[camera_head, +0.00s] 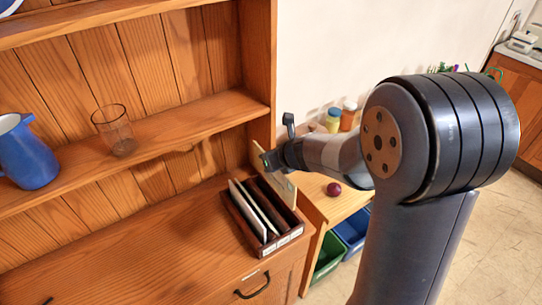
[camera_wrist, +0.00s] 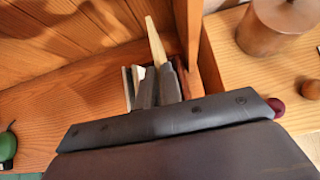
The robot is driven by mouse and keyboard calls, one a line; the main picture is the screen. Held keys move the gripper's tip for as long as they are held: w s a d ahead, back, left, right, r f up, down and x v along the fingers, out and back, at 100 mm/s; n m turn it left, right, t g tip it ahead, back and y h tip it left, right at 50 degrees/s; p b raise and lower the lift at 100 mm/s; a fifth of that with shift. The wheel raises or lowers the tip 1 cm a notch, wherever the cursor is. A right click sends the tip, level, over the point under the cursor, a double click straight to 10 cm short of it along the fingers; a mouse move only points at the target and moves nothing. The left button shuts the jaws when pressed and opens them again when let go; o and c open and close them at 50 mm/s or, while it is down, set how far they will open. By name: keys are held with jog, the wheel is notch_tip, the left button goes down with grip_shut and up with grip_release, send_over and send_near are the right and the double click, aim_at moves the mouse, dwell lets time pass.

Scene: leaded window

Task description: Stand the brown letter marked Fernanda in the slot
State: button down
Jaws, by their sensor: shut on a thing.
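A tan-brown letter (camera_head: 287,188) is held on edge by my gripper (camera_head: 268,160), above the back right part of the dark wooden letter rack (camera_head: 291,240). In the wrist view the letter (camera_wrist: 155,42) shows as a thin, slightly tilted edge between the fingers of my gripper (camera_wrist: 158,76). No name on it is readable. The rack stands on the cabinet top and has narrow slots, with pale letters (camera_head: 246,209) standing in its left part. The right part looks empty.
The hutch's upright side panel (camera_head: 259,75) is close behind my gripper. A glass (camera_head: 114,130) and a blue jug (camera_head: 27,155) stand on the shelf. A lower side table (camera_head: 335,207) with jars and a dark red ball (camera_head: 333,189) is at the right.

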aim_at(288, 184)
jog(key=shift+f+b, duration=4.9)
jog(key=shift+f, duration=0.4)
jog(key=c, duration=1.5)
grip_release()
jog(key=shift+r, duration=0.1)
jog(key=p+v, duration=0.3)
jog(key=v, duration=0.6)
jog(key=shift+r, duration=0.15)
jog(key=shift+v, duration=0.75)
